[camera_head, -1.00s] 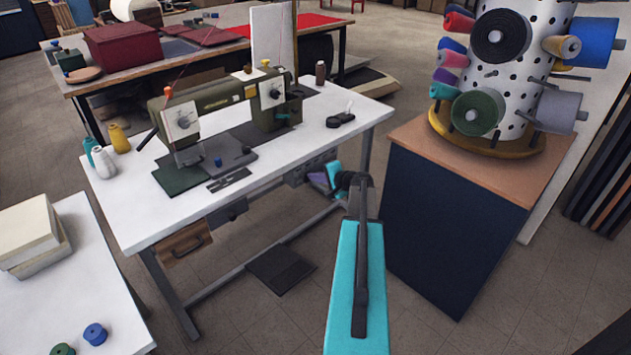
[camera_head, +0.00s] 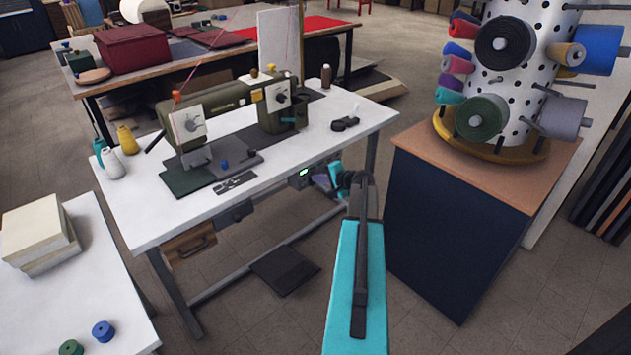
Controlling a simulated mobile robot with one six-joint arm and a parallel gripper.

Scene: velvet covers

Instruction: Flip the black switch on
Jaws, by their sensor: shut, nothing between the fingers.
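A grey control box (camera_head: 301,180) hangs under the front edge of the white sewing table (camera_head: 359,125), near its right end. A small green light (camera_head: 304,172) glows on its face. I cannot make out the black switch; my gripper covers the right part of the box.
A dark blue cabinet (camera_head: 430,225) with a thread-spool stand (camera_head: 510,75) stands close to the right of my arm. The olive sewing machine (camera_head: 225,105) sits on the table. A dark foot pedal (camera_head: 285,270) lies below, and another white table (camera_head: 110,260) is at the left.

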